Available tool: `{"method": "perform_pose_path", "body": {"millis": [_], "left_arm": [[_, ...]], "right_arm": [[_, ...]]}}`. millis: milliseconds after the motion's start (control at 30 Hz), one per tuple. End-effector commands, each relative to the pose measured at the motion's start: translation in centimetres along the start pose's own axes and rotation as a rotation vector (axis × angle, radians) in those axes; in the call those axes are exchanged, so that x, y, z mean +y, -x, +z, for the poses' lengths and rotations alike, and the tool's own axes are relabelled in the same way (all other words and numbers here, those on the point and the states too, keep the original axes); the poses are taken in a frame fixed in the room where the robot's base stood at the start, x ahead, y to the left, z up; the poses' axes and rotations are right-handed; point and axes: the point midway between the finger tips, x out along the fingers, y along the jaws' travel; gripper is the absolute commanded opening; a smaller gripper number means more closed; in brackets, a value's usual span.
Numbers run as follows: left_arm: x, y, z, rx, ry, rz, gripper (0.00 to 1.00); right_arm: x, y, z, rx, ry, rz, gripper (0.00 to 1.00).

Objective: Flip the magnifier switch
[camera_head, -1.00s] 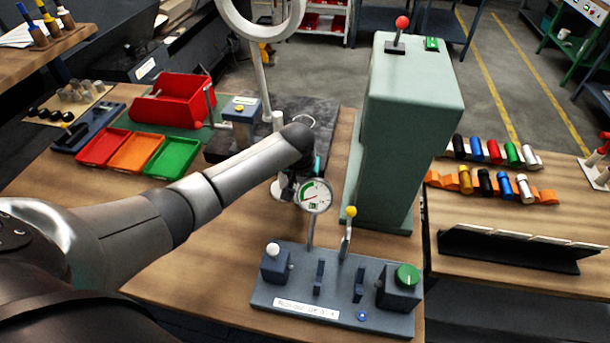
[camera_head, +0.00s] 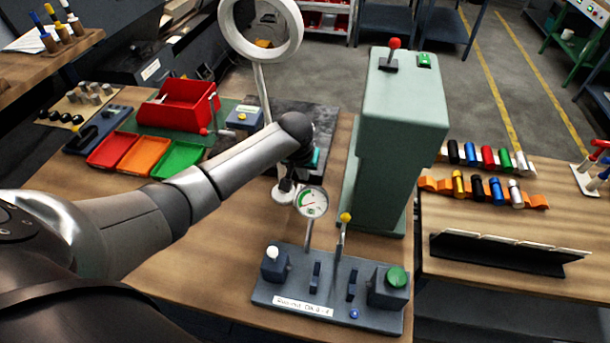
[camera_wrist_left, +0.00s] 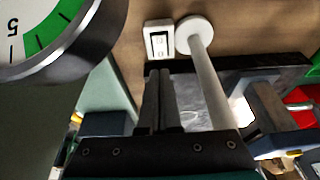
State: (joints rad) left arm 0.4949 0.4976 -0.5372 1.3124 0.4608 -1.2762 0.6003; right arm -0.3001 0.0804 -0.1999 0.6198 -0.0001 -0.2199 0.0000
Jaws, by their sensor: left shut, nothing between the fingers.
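The magnifier is a white ring (camera_head: 291,40) on a thin white post, with a round white base (camera_head: 283,197) on the wooden bench. In the left wrist view its base (camera_wrist_left: 194,27) and post show clearly. Beside that base is the magnifier switch (camera_wrist_left: 159,40), a small white box with a dark rocker face. My left gripper (camera_head: 288,187) points down close to the magnifier base, behind the dial gauge. Its closed, empty fingers (camera_wrist_left: 158,78) end just short of the switch in the wrist picture; I cannot tell whether they touch. The switch is not clearly visible in the head view. My right gripper is out of view.
A dial gauge (camera_head: 311,202) stands close in front of my left gripper, on a control panel (camera_head: 330,287) with a yellow-knobbed lever. A tall green machine column (camera_head: 400,130) stands to the right. Red, orange and green trays (camera_head: 174,160) lie left.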

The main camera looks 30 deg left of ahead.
Motion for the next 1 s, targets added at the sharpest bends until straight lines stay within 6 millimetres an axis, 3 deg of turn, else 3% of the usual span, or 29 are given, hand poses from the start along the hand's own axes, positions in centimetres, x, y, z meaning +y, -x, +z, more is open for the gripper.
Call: {"method": "perform_pose_path", "body": {"millis": [200, 433, 600, 1000], "left_arm": [[-0.1, 3.8, -0.5, 0.002, -0.001, -0.001, 0.00], [-0.1, 6.7, -0.8, 0.001, 0.001, 0.000, 0.00], [-0.1, 7.7, -0.9, 0.000, 0.000, -0.002, 0.00], [0.0, 7.8, -0.9, 0.000, 0.003, -0.003, 0.00]], "right_arm": [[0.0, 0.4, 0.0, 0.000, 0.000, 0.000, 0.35], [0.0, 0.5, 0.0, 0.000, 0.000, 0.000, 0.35], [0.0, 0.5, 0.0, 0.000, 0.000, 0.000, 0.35], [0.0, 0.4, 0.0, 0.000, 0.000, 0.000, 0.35]]}}
